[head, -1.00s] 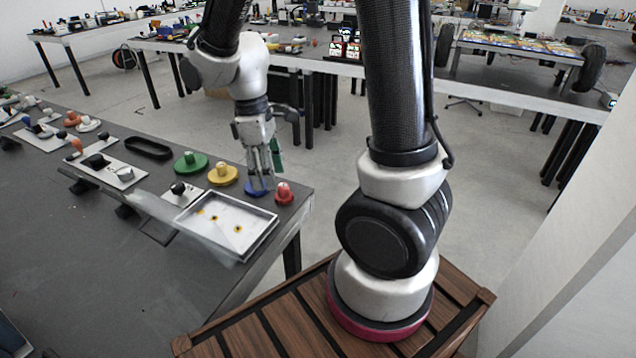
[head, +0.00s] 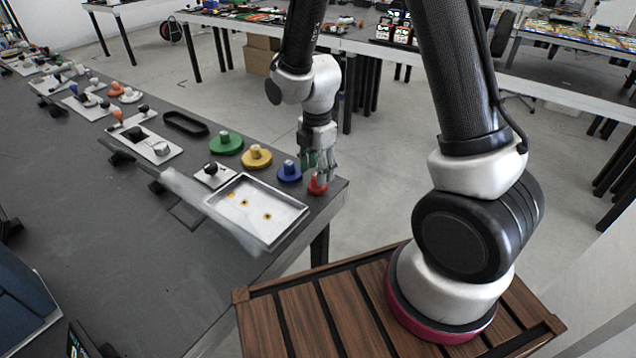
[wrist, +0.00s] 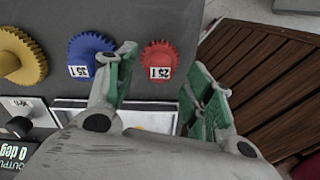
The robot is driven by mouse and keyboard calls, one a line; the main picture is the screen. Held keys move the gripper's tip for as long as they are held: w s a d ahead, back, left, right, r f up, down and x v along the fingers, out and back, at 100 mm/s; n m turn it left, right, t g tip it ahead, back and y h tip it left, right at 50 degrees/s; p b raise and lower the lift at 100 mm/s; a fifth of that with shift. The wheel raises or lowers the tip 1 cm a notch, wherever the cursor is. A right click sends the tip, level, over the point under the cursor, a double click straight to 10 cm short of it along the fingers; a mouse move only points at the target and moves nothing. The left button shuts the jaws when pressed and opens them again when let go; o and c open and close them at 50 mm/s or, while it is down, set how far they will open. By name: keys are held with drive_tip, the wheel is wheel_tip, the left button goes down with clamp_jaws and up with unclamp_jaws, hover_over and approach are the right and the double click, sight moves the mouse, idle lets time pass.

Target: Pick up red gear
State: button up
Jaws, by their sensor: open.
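The red gear (head: 317,184) stands at the right end of a row of gears near the table's corner. In the wrist view the red gear (wrist: 160,60) has a label and lies flat on the grey table, between and beyond the fingertips. My gripper (head: 320,170) is at the red gear in the head view, fingers pointing down and partly in front of it. In the wrist view my gripper (wrist: 160,85) is open, its green-padded fingers apart to the left and right of the gear with nothing between them. I cannot tell its exact height above the gear.
The blue gear (head: 289,171) is close to the left of the red one, followed by the yellow gear (head: 257,156) and green gear (head: 226,142). A metal tray (head: 290,222) with yellow marks lies in front. The table's edge is just right of the red gear.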

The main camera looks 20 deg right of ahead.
wheel_tip(320, 180, down, 3)
drive_tip(key=shift+d+f, duration=0.1)
drive_tip(key=shift+f, duration=0.1)
drive_tip(key=c, duration=1.1)
drive_tip(key=shift+c, duration=0.2)
drive_tip(key=shift+r, duration=0.1)
